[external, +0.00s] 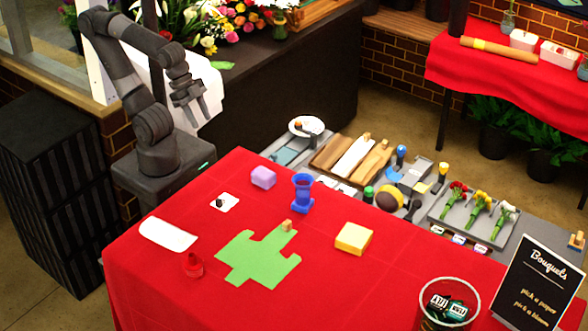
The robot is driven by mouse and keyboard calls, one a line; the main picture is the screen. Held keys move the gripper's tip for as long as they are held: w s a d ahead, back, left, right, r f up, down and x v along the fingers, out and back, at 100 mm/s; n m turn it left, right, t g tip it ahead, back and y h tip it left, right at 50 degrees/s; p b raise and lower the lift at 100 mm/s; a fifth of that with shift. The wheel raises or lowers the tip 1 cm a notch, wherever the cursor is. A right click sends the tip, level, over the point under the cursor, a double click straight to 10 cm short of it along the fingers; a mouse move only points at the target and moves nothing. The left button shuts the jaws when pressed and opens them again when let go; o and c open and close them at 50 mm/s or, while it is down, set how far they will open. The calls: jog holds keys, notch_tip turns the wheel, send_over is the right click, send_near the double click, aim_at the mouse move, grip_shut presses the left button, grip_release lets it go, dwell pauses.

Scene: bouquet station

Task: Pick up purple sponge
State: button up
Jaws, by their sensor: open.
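The purple sponge (263,177) is a small light-purple block lying on the red table, near its back left edge. It stands apart from its neighbours and nothing covers it. My gripper (199,112) is raised in the air, up and to the left of the sponge, with its fingers pointing down. The fingers are apart and nothing is between them.
A blue vase (302,193) stands right of the sponge. A white card with a dark object (224,202) lies left. A green mat (258,257), yellow sponge (354,238), red bottle (194,266) and white cloth (168,234) are nearer the front. Bare red cloth lies between.

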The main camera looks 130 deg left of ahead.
jog(key=o, duration=0.6)
jog(key=g, duration=0.6)
send_near(259, 169)
jog(key=shift+s, duration=0.3)
notch_tip(259, 169, down, 11)
jog(key=shift+w+d+r, duration=0.1)
jog(key=shift+w+r, duration=0.05)
